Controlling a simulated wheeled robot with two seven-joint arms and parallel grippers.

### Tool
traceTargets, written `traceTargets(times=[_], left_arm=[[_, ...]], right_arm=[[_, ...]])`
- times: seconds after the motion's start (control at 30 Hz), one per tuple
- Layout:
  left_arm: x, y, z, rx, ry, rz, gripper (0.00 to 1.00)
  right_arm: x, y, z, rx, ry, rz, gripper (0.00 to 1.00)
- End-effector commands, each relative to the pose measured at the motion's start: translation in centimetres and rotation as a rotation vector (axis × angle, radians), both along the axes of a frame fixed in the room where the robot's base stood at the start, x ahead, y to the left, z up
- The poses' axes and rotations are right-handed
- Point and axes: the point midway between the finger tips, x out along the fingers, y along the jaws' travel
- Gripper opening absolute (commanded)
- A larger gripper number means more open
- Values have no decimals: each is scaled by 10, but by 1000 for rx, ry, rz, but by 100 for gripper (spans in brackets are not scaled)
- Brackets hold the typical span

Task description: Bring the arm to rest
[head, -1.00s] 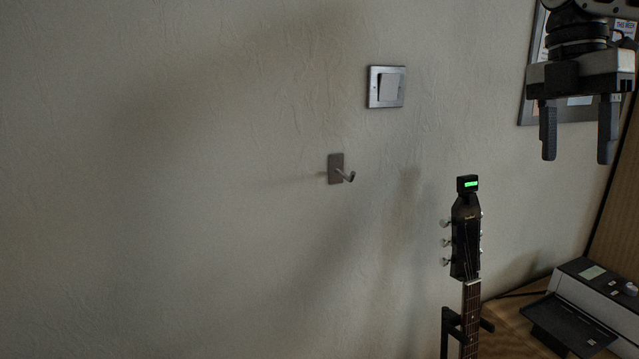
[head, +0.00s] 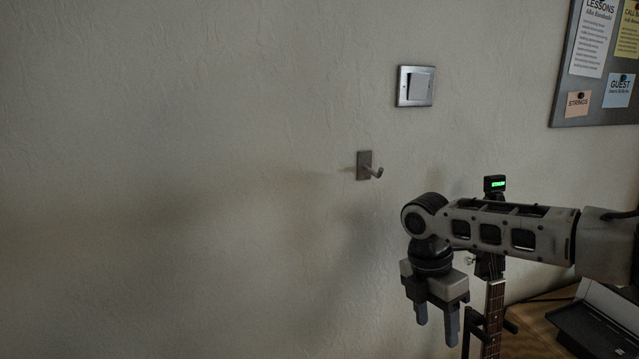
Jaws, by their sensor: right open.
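My right gripper (head: 437,326) hangs pointing down in the lower right of the head view, its two fingers apart with nothing between them. Its arm comes in from the right edge, roughly level. The arm passes in front of the guitar, hiding most of the headstock. My left gripper is not in the view.
A guitar neck (head: 494,305) with a lit green tuner (head: 496,184) stands behind my arm. A wall hook (head: 366,166) and a light switch (head: 415,86) are on the wall. A notice board (head: 592,112) hangs upper right. A printer-like device (head: 590,325) sits on a wooden surface. The left wall is bare.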

Motion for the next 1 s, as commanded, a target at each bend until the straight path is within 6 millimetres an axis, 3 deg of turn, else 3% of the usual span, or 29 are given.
traceTargets(times=[0.03,0.1,0.23,0.4,0.57,0.67,0.77,0.87,1.0], left_arm=[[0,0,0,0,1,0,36],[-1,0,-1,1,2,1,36],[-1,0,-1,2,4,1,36],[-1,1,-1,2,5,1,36],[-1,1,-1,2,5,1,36],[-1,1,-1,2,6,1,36],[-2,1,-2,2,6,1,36],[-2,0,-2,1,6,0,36],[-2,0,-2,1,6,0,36]], right_arm=[[-12,27,-36,46,1,14,55],[-26,63,-74,120,-24,12,55],[-61,132,-130,301,-67,-42,55],[-107,209,-168,572,-113,-226,55],[-135,250,-179,807,-151,-509,55],[-144,254,-182,924,-186,-724,55],[-150,239,-188,1006,-236,-954,55],[-160,207,-198,1050,-308,-1186,55],[-183,142,-215,1049,-446,-1462,55]])
